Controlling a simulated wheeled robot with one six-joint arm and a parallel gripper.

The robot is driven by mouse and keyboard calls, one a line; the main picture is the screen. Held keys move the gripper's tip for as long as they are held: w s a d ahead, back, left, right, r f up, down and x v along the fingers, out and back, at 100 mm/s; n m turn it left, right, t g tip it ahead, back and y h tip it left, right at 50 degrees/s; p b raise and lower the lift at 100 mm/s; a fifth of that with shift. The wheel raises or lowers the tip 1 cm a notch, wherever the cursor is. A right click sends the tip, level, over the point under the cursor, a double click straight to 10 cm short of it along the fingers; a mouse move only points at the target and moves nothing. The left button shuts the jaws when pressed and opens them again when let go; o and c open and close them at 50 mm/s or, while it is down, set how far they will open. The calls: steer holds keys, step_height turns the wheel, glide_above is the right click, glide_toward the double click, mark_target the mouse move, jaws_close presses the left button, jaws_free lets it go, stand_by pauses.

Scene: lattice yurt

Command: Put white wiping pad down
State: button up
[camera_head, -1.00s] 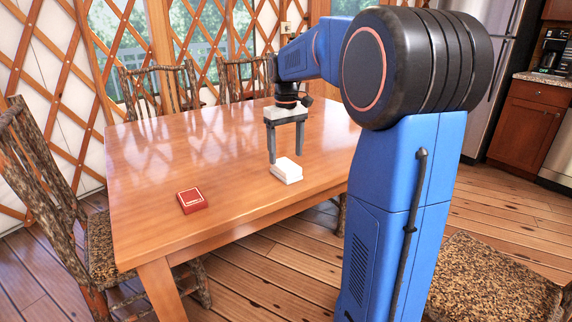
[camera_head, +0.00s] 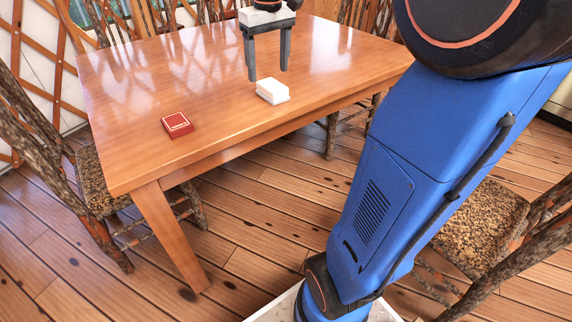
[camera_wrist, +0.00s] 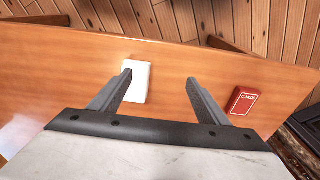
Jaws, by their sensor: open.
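The white wiping pad (camera_head: 272,91) lies on the wooden table (camera_head: 215,75) near its front edge. In the wrist view the pad (camera_wrist: 137,82) shows beside the left fingertip, partly behind it. My gripper (camera_head: 267,76) is open and empty, with its fingers pointing down above the table, just behind and above the pad. It also shows in the wrist view (camera_wrist: 160,80), with bare table between the fingertips.
A red card box (camera_head: 177,125) lies on the table to the left of the pad. Chairs stand around the table, including one at the left (camera_head: 103,175) and one at the right (camera_head: 485,225). Much of the tabletop is clear.

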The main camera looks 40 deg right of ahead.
mark_target(272, 84)
steer(key=s+a+f+t, duration=0.1)
steer(key=s+a+f, duration=0.2)
steer(key=s+f, duration=0.2)
steer(key=s+a+f+t, duration=0.1)
steer(key=s+a+f, duration=0.3)
steer(key=s, duration=0.6)
steer(key=s+a+f+t, duration=0.1)
steer(key=s+a+f, duration=0.2)
steer(key=s+f, duration=0.2)
steer(key=s, duration=0.3)
steer(key=shift+a+f+t, duration=0.15)
steer(key=shift+f+t, duration=0.15)
steer(key=shift+f, duration=0.05)
